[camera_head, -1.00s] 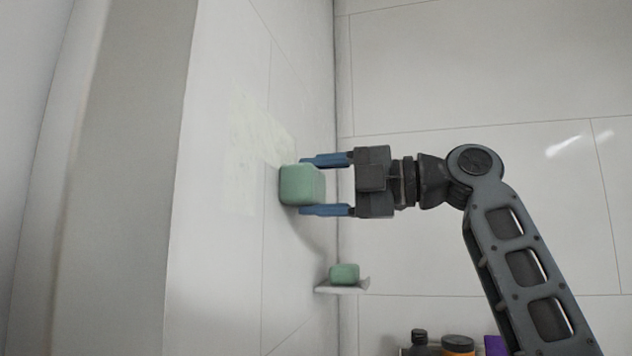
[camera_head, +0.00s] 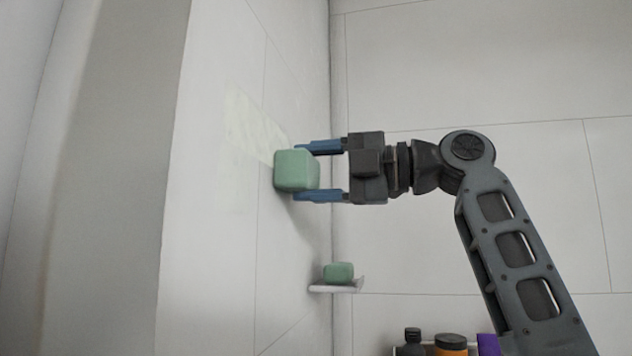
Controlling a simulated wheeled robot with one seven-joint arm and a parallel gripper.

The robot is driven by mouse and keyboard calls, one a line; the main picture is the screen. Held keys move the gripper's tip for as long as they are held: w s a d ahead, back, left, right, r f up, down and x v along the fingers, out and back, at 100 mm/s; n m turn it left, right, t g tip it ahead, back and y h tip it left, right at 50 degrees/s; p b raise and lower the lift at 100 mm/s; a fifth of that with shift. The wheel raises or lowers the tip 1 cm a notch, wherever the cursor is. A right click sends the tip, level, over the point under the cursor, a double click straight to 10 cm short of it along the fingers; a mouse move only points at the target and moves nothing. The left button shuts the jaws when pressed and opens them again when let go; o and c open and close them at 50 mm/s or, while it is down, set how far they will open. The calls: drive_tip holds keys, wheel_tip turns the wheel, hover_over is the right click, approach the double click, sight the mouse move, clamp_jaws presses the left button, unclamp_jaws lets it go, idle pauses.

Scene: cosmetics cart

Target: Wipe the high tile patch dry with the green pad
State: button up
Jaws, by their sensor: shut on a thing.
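A green pad (camera_head: 295,170) is held between the two blue fingers of my gripper (camera_head: 318,171). The gripper is shut on it and reaches in from the right. The pad is at the left tile wall; I cannot tell whether it touches. A pale, faintly whitish patch (camera_head: 252,125) shows on that wall, up and left of the pad. The pad covers or borders the patch's lower right end.
A small white corner shelf (camera_head: 322,288) below the gripper holds another green block (camera_head: 338,271). A dark bottle (camera_head: 412,338), an orange jar with a black lid (camera_head: 450,345) and a purple item (camera_head: 488,345) stand at the bottom. The right wall is bare.

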drive_tip(key=shift+s+a+f+b, duration=0.1)
drive_tip(key=shift+s+a+b, duration=0.3)
drive_tip(key=shift+s, duration=0.6)
drive_tip(key=shift+s+a+r+b, duration=0.1)
drive_tip(key=shift+s+a+b, duration=0.3)
drive_tip(key=shift+s, duration=0.55)
drive_tip(key=shift+s+a+f+b, duration=0.1)
drive_tip(key=shift+s+a+b, duration=0.15)
drive_tip(key=shift+s+b, duration=0.55)
drive_tip(key=shift+s+a+b, duration=0.2)
drive_tip(key=shift+s+b, duration=0.05)
drive_tip(key=shift+s, duration=0.8)
drive_tip(key=shift+s+a+b, duration=0.25)
drive_tip(key=shift+s+b, duration=0.05)
drive_tip(key=shift+s, duration=0.75)
drive_tip(key=shift+s+a+b, duration=0.2)
drive_tip(key=shift+s+b, duration=0.05)
drive_tip(key=shift+s, duration=0.8)
drive_tip(key=shift+s, duration=0.1)
